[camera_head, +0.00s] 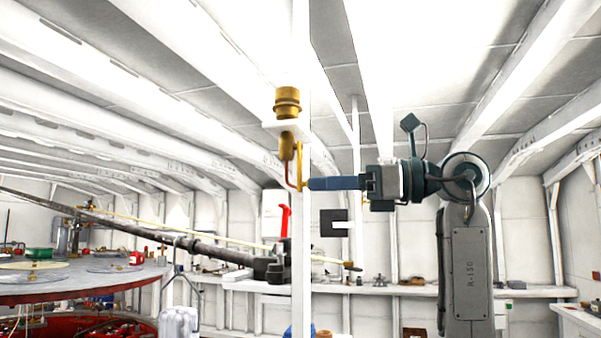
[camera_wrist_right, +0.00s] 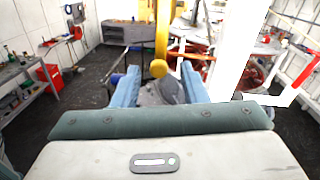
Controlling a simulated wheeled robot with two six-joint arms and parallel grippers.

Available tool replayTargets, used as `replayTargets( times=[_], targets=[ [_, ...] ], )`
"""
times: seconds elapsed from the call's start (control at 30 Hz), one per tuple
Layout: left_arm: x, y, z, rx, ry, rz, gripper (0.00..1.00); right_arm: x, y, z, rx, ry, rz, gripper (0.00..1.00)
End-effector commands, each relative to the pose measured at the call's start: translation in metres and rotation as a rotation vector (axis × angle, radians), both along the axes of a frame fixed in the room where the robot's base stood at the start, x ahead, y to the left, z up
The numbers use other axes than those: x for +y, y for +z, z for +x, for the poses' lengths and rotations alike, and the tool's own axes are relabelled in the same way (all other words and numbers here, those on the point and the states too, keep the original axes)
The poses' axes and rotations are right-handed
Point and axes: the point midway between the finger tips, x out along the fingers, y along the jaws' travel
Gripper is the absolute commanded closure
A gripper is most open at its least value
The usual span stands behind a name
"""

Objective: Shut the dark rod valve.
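A brass valve-like fitting (camera_head: 287,103) sits on a white bracket on the white post. A copper-brown rod part (camera_head: 287,147) hangs below it, with a thin yellow bar (camera_head: 300,165) beside it. I cannot tell for sure which part is the dark rod valve. My right gripper (camera_head: 309,184) reaches in from the right, its blue fingertips at the bar's lower end. In the right wrist view its two fingers (camera_wrist_right: 159,78) are apart, with a yellow upright part (camera_wrist_right: 162,28) and its rounded end (camera_wrist_right: 158,68) between or just beyond the tips. Contact is unclear. My left gripper is out of view.
The white post (camera_head: 301,250) stands close to my right fingertips. A black square plate (camera_head: 328,223) is just below the gripper. A long dark pole (camera_head: 190,240) slants in from the left above a round red-edged table (camera_head: 75,290). Shelves line the back wall.

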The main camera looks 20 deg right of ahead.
Motion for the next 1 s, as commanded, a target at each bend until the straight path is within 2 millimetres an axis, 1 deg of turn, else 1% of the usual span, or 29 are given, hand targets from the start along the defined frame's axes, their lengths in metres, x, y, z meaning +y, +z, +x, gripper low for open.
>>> replayTargets(
  times=[0.03,0.1,0.3,0.43,0.67,0.8,0.87,1.0],
  targets=[
    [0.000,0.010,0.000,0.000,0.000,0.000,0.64,0.009,0.004,0.005,0.002,0.004,0.000,0.61],
    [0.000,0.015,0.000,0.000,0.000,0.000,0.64,0.019,0.004,0.010,0.000,0.004,0.000,0.61],
    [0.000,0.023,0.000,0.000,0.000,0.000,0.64,0.038,0.002,0.021,0.000,0.002,0.001,0.61],
    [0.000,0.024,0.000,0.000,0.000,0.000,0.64,0.041,0.000,0.024,0.000,0.000,0.001,0.61],
    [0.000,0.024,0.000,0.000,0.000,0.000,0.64,0.041,0.000,0.024,0.000,0.000,0.001,0.61],
    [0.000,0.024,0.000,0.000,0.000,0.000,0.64,0.041,0.000,0.024,0.000,0.000,0.001,0.88],
    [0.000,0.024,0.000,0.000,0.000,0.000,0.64,0.041,0.000,0.024,0.000,0.000,0.001,1.00],
    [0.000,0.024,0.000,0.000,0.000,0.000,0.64,0.041,0.000,0.024,0.000,0.000,0.001,1.00]
  ],
)
